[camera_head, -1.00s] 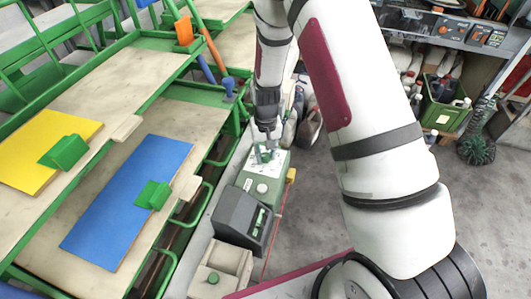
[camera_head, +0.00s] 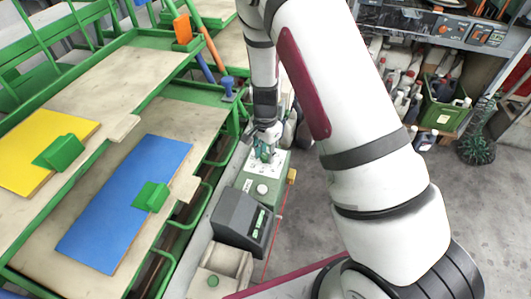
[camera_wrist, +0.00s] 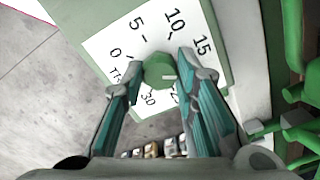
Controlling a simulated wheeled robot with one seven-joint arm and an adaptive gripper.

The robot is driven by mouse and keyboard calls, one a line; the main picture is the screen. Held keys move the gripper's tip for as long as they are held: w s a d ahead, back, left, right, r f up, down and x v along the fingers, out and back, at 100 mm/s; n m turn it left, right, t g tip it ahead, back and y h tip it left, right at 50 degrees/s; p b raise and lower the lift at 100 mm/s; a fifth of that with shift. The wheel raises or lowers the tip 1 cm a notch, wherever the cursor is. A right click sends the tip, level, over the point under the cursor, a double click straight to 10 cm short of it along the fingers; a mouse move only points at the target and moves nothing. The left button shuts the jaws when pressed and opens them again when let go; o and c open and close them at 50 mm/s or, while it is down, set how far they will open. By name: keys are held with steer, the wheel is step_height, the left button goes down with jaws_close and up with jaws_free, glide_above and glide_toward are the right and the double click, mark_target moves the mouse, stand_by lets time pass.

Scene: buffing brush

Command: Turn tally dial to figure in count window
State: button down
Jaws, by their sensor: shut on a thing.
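The tally dial (camera_wrist: 159,70) is a green faceted knob on a white scale plate (camera_wrist: 105,45) marked 0, 5, 10, 15 and on to 30. A short white mark on the knob points right in the wrist view, roughly past the 15. My gripper (camera_wrist: 161,76) is shut on the dial, with one teal finger on either side. In the head view my gripper (camera_head: 265,150) reaches down onto the green box (camera_head: 262,200) and hides the dial. A dark grey housing (camera_head: 236,215) nearer me has a small lit green window (camera_head: 259,222); its figure is too small to read.
A pale box with a green button (camera_head: 213,281) stands nearest on the narrow bench. Green-framed benches with a blue board (camera_head: 125,205) and a yellow board (camera_head: 40,145) lie left. Shelving with bottles and a green crate (camera_head: 445,105) stands right. The floor between is clear.

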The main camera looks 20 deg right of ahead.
mark_target(265, 155)
steer(key=shift+m, duration=1.5)
steer(key=c, duration=1.2)
jaws_free()
steer(key=shift+c, duration=0.2)
step_height(265, 155, up, 12)
